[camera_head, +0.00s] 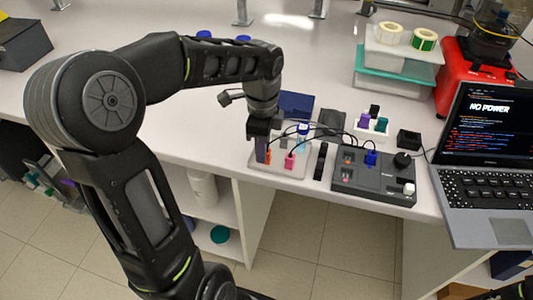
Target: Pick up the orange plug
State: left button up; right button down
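My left gripper (263,151) points down over the left part of a small light tray (293,170) near the table's front edge. An orange plug (268,157) shows as a small patch right beside the gripper's fingers, partly hidden by them. I cannot tell whether the fingers are around it or only next to it, or whether they are open or shut. A pink-red plug (289,160) stands on the same tray to the right. My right gripper is not in view.
A dark control box (375,180) with a blue plug (371,158) stands to the right, with black cables running from it towards the tray. A laptop (487,150) reading "NO POWER" is further right. A white holder (372,127) with coloured plugs stands behind the box.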

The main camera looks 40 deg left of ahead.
pick_arm(q)
jog(key=shift+f, duration=0.6)
jog(key=shift+c, duration=0.4)
grip_shut()
